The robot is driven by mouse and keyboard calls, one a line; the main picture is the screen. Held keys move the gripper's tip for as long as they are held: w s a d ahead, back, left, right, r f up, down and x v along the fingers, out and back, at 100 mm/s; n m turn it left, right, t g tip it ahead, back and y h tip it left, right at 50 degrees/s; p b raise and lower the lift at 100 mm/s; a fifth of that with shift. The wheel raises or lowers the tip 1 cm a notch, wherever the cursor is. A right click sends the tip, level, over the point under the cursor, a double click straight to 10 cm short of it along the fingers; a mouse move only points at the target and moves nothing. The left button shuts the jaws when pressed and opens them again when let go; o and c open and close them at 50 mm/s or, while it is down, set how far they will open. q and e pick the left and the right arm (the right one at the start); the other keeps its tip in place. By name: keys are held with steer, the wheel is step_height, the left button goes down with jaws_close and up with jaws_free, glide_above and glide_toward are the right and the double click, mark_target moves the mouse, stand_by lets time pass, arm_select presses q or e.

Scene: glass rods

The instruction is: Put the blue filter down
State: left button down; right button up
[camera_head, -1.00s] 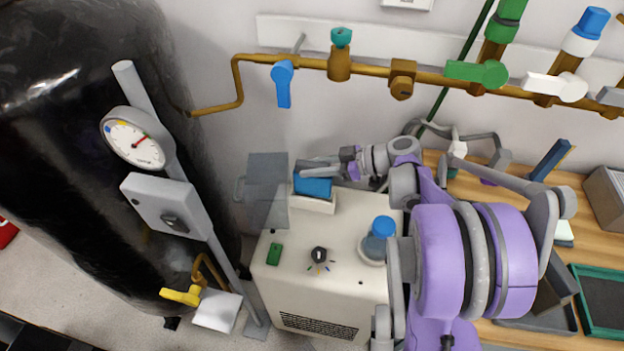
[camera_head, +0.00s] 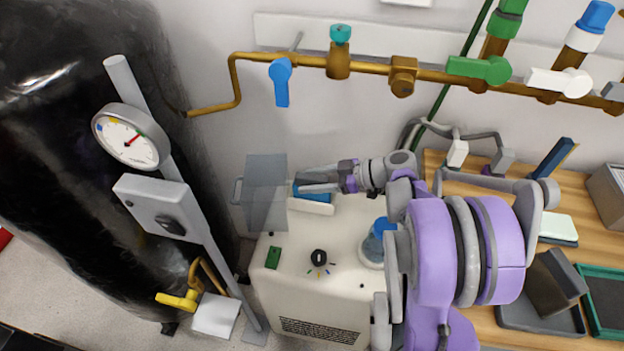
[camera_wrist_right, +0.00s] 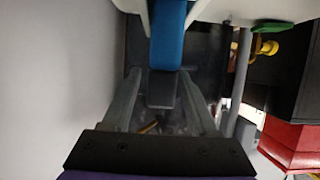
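The blue filter (camera_head: 312,192) sits in a white slot on top of the cream machine (camera_head: 345,225). My right gripper (camera_head: 308,181) is at the filter, its two fingers reaching over it from the right and partly covering it. In the right wrist view, the blue filter (camera_wrist_right: 168,35) runs away from the gripper, with a dark grey block (camera_wrist_right: 160,90) at its near end. The right fingers (camera_wrist_right: 160,85) stand on either side of this block, with narrow gaps visible, so they look open. My left gripper is not in view.
A translucent grey panel (camera_head: 265,195) stands just left of the filter. Brass piping (camera_head: 360,67) with valves crosses the wall behind. A black tank (camera_head: 75,170) stands at left.

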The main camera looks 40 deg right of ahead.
steer(key=shift+s+d+r, duration=0.25)
steer(key=shift+r, duration=0.1)
steer(key=p+v, duration=0.3)
steer(key=v, duration=0.8)
steer(key=shift+s, duration=0.15)
